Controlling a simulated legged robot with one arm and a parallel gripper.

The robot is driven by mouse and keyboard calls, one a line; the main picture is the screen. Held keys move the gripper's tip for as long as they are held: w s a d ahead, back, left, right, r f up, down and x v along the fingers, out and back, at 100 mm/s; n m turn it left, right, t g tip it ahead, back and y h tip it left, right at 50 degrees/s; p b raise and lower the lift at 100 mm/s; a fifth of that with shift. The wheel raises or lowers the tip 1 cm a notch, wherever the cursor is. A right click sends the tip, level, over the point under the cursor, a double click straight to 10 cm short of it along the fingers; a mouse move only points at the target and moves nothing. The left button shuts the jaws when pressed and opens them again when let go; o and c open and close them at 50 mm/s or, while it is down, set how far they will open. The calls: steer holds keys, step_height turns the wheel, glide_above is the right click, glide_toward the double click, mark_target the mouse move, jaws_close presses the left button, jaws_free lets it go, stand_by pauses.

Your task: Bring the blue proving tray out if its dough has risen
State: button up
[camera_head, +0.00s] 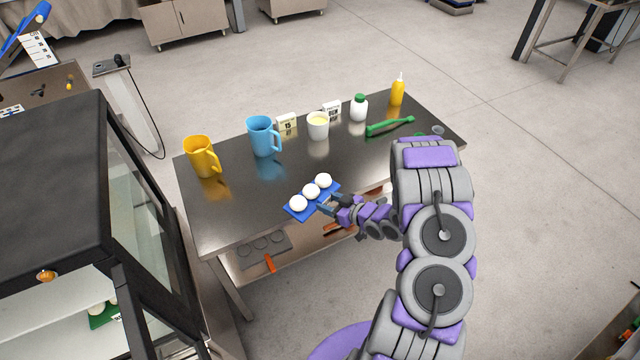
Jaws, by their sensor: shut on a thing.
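The blue proving tray (303,213) carries three white dough balls in a row. They look round and full, and stand clear of one another. The tray is at the front edge of the steel table, outside the cabinet. My gripper (326,205) is shut on the tray's near right side. I cannot tell whether the tray touches the table top or is held just above it.
The dark glass-sided cabinet (50,170) stands at the left, with a green tray (104,318) inside.

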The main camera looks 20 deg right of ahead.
mark_target(323, 177)
steer(key=w+d, duration=0.1)
steer(key=w, duration=0.5)
steer(key=w+d+f+b, duration=0.1)
steer(key=w, duration=0.3)
steer(key=shift+d, duration=0.3)
steer(key=shift+w+d+f, duration=0.1)
steer(key=shift+w+d, duration=0.1)
steer(key=shift+w, duration=0.25)
steer(key=shift+w+d+f, duration=0.1)
steer(key=shift+w+d, duration=0.1)
steer(key=shift+w, duration=0.25)
steer(key=f+b, duration=0.1)
steer(key=f, duration=0.2)
steer(key=shift+a+f, duration=0.15)
steer(key=shift+a, duration=0.05)
steer(key=shift+s, duration=0.1)
steer(key=shift+d, duration=0.1)
steer(key=o, duration=1.4)
